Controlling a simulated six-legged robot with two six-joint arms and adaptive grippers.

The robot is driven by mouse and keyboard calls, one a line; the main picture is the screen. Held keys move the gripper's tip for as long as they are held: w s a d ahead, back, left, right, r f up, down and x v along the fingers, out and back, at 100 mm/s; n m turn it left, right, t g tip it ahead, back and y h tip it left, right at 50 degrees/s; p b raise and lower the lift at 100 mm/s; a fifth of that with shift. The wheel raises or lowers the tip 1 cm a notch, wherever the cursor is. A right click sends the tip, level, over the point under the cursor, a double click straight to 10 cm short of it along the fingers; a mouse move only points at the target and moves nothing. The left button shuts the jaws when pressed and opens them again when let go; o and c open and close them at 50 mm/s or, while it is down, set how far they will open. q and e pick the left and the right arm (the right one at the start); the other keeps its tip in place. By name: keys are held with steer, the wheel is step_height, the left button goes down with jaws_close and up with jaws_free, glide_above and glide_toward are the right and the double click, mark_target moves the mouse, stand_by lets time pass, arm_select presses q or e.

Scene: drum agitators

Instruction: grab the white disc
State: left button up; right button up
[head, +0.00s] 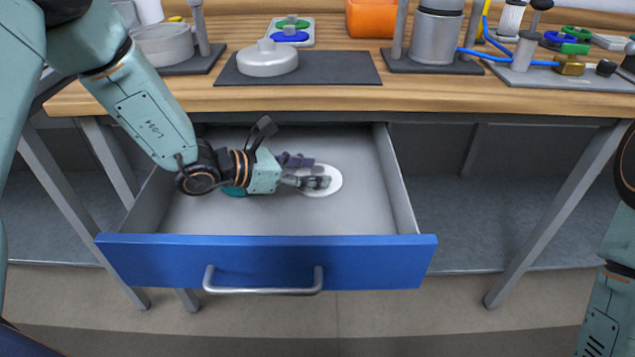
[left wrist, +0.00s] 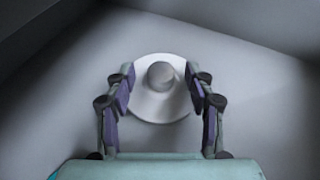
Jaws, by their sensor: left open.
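The white disc (head: 328,181) lies flat on the floor of the open drawer. In the left wrist view the white disc (left wrist: 158,106) shows a round knob (left wrist: 161,75) at its middle. My left gripper (head: 318,172) reaches into the drawer from the left, and its fingers cover part of the disc in the head view. In the left wrist view the left gripper (left wrist: 160,88) is open, with one finger on each side of the disc and knob. I cannot tell whether the fingers touch the disc. My right gripper is not in view.
The drawer (head: 230,218) is pulled out, with a blue front (head: 180,262) and a metal handle (head: 262,291). A teal round item (head: 233,191) lies partly hidden under my left wrist. The wooden table (head: 430,98) above holds a grey lid (head: 267,60) on a dark mat (head: 340,68).

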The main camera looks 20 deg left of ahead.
arm_select(q)
steer(key=shift+d+r, duration=0.1)
steer(key=shift+d, duration=0.1)
steer(key=shift+w+a, duration=0.1)
steer(key=shift+c, duration=0.2)
steer(key=shift+c, duration=0.7)
steer(key=c, duration=0.5)
jaws_close()
